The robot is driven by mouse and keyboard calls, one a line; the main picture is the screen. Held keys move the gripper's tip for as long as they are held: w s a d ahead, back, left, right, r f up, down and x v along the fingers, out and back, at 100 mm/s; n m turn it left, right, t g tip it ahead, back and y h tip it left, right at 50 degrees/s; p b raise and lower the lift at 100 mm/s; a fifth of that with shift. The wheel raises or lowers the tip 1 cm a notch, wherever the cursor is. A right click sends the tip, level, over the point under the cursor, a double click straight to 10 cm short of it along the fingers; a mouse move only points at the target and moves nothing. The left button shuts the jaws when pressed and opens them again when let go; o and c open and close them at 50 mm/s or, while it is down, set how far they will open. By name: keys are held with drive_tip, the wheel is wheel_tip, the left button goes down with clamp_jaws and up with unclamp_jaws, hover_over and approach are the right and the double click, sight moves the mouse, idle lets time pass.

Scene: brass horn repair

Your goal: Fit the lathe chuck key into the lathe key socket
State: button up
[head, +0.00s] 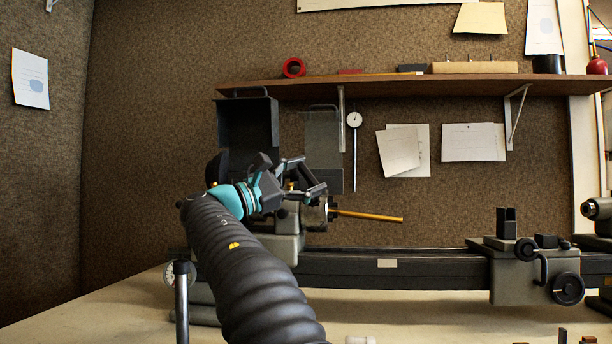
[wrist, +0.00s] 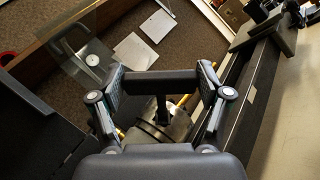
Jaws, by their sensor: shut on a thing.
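My gripper (head: 306,178) is over the lathe headstock at centre left in the head view. In the wrist view my gripper (wrist: 161,72) is shut on the lathe chuck key (wrist: 160,83), with the dark crossbar handle held between the two fingers. The key's stem points at the lathe chuck (wrist: 178,126), a grey metal cylinder. The chuck (head: 317,213) also shows in the head view, just below my fingers. The stem's lower end meets the chuck's outline in the picture. I cannot tell whether it is in the key socket, which is hidden.
A brass rod (head: 370,216) sticks out of the chuck to the right. The lathe bed (head: 400,268) runs right to a carriage (head: 530,268) with handwheels. A dark guard (head: 248,122) stands behind my gripper. A wooden shelf (head: 420,87) hangs above.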

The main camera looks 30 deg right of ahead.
drive_tip(key=shift+w+d+f, duration=0.45)
drive_tip(key=shift+w+d, duration=0.05)
drive_tip(key=shift+w, duration=0.2)
